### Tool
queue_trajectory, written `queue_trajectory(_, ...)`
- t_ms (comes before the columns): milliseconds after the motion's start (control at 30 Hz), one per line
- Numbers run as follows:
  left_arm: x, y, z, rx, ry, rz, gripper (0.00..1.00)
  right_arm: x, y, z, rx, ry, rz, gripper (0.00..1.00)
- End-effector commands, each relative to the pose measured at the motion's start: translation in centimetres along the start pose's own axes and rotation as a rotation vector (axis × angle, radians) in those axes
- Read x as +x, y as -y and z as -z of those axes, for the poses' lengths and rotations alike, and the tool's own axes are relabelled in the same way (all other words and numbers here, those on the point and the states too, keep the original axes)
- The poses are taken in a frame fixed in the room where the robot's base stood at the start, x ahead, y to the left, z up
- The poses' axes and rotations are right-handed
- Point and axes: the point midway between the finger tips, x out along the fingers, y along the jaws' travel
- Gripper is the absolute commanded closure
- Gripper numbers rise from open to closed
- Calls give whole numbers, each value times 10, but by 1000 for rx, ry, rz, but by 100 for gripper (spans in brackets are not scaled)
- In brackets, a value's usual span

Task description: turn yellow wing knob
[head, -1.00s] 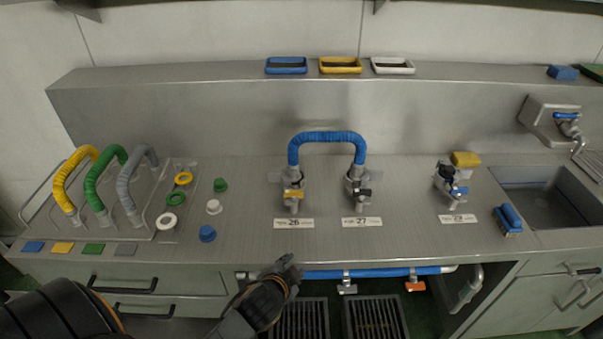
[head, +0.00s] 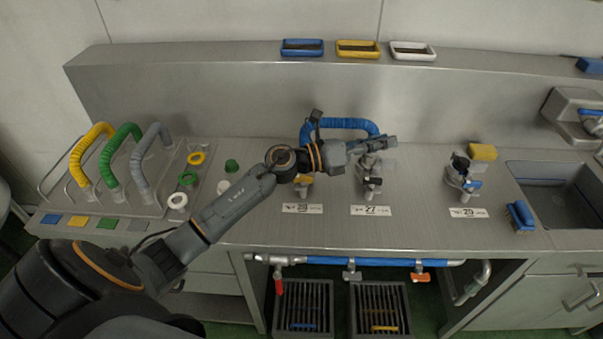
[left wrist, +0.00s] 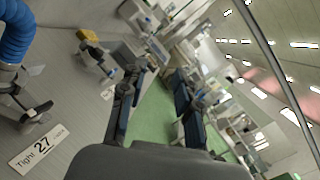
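The yellow wing knob (head: 304,180) sits on the left valve behind the left label plate (head: 302,209); my left forearm and wrist partly cover it in the head view. My left gripper (head: 388,143) is above the bench, over the area of the valve marked 27, to the right of the yellow knob and apart from it. In the left wrist view the gripper's two fingers (left wrist: 155,88) are spread with nothing between them. The yellow knob does not show in the left wrist view. My right gripper is not in view.
A blue hose (head: 340,124) arches behind my left gripper between two valves. The valve 27 has a black knob (head: 373,182); the right valve has a blue knob (head: 471,184). Coloured hoses stand at left. A yellow sponge (head: 483,152) and blue brush (head: 520,216) lie near the sink.

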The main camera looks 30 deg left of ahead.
Motion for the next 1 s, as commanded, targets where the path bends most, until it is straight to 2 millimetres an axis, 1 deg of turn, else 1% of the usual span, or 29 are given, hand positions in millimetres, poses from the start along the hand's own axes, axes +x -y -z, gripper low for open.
queue_trajectory(33,-1,-13,0,143,-121,7,68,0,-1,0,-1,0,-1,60)
queue_trajectory(67,-4,-21,3,220,-199,10,68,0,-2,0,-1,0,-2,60)
queue_trajectory(100,-10,-34,7,316,-307,12,68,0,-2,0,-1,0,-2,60)
queue_trajectory(167,-27,-57,9,442,-474,5,68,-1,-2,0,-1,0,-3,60)
queue_trajectory(200,-41,-74,8,512,-585,-5,68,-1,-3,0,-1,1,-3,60)
queue_trajectory(267,-68,-98,3,592,-748,-23,68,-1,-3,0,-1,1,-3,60)
queue_trajectory(300,-88,-112,-2,629,-850,-38,68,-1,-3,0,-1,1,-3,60)
queue_trajectory(333,-103,-121,-7,646,-920,-48,68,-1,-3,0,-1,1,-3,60)
queue_trajectory(400,-136,-137,-18,669,-1063,-69,68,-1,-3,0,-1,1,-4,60)
queue_trajectory(500,-173,-149,-31,668,-1206,-89,68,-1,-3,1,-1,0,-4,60)
queue_trajectory(600,-194,-154,-38,658,-1281,-100,68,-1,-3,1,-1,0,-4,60)
queue_trajectory(667,-198,-155,-38,653,-1299,-100,68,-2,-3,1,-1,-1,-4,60)
queue_trajectory(767,-197,-158,-31,649,-1306,-98,68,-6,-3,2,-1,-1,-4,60)
queue_trajectory(867,-192,-163,-18,649,-1305,-96,68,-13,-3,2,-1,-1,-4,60)
queue_trajectory(1000,-182,-174,8,646,-1303,-95,68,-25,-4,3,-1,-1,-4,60)
